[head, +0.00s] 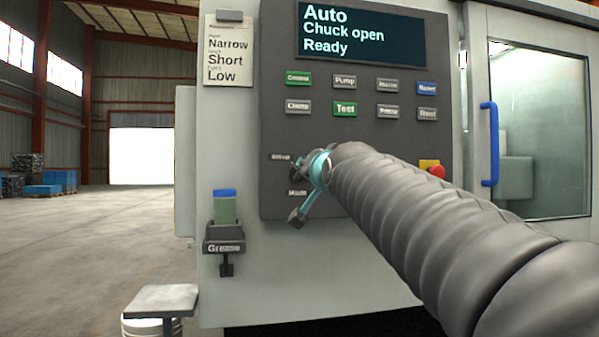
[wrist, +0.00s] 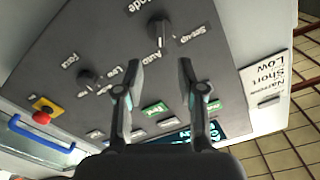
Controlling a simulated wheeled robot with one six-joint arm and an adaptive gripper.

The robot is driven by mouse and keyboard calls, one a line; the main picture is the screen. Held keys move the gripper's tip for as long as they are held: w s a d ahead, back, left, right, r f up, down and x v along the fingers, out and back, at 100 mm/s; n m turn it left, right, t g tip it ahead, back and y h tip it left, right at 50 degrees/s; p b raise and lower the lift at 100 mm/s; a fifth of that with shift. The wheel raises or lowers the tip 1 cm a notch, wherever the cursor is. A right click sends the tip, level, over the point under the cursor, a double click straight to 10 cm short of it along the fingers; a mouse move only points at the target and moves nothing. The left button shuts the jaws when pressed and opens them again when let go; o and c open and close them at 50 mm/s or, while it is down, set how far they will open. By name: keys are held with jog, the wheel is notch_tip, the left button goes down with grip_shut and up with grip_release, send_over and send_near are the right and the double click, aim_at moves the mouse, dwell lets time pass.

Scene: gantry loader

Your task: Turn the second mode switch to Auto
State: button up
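My gripper (wrist: 161,64) is open and empty. Its two fingers stand apart, with the switch beyond the gap between their tips. In the head view my gripper (head: 299,192) is at the lower left of the panel and hides the switch; "Set-up" and "Mode" labels show beside it. No contact is visible.
A second dark knob (wrist: 88,77) with blurred labels sits left in the wrist view. The display (head: 360,33) reads "Auto, Chuck open, Ready". Push buttons (head: 345,109), a red emergency stop (head: 437,171), a blue door handle (head: 489,144) and a grease holder (head: 224,235) are around.

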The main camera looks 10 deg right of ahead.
jog(key=shift+s, duration=1.5)
jog(key=s+f+n+g, duration=0.2)
jog(key=s+f+g, duration=0.15)
jog(key=f, duration=0.85)
jog(key=s+f+n+g, duration=0.2)
jog(key=s+f+g, duration=0.15)
jog(key=f, duration=0.85)
jog(key=s+f+n+g, duration=0.2)
jog(key=s+f+g, duration=0.3)
jog(key=s+f, duration=1.5)
jog(key=shift+s+a+f, duration=0.15)
jog(key=shift+s, duration=0.3)
